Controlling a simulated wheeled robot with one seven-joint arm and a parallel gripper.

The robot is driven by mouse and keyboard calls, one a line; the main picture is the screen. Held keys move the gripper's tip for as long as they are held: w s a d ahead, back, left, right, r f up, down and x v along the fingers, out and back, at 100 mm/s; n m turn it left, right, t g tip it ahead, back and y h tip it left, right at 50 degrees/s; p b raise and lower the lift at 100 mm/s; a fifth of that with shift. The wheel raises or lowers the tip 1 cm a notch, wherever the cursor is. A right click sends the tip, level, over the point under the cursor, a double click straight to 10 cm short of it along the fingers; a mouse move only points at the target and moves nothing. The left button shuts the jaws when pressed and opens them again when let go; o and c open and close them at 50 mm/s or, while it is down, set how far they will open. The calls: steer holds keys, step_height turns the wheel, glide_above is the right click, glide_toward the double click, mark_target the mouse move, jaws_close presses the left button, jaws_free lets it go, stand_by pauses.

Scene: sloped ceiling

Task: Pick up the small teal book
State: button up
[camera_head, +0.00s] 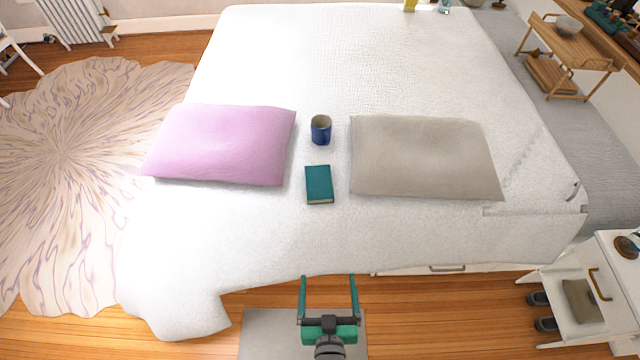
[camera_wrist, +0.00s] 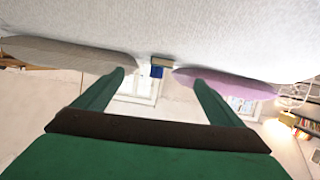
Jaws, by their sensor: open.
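The small teal book (camera_head: 318,184) lies flat on the white bed (camera_head: 270,50), between the two pillows and near the bed's front side. My gripper (camera_head: 328,278) is open and empty in front of the bed edge, below the book in the head view and apart from it. In the wrist view, which looks upside down, the book's edge (camera_wrist: 164,61) shows small between and beyond my open fingers (camera_wrist: 159,77).
A blue mug (camera_head: 321,130) stands just behind the book. A pink pillow (camera_head: 220,145) lies to the left and a grey pillow (camera_head: 425,157) to the right. A white nightstand (camera_head: 606,262) is at the lower right. The bed surface in front of the book is clear.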

steer(key=w+r+x, duration=0.1)
steer(key=r+x, duration=0.1)
steer(key=x, duration=1.2)
steer(key=g+y, duration=0.1)
glide_toward(319, 183)
steer(key=shift+d, duration=0.25)
steer(key=shift+w+f, duration=0.1)
steer(key=shift+w, duration=0.25)
steer(key=x, duration=0.3)
steer(key=shift+w+f, duration=0.1)
steer(key=shift+w, duration=0.15)
steer(key=shift+a+x, duration=0.15)
steer(key=shift+x, duration=1.5)
steer(key=shift+a+x, duration=0.15)
steer(key=shift+x, duration=1.5)
steer(key=shift+f, duration=0.1)
steer(key=shift+s, duration=0.1)
steer(key=shift+c, duration=0.3)
steer(key=c, duration=1.2)
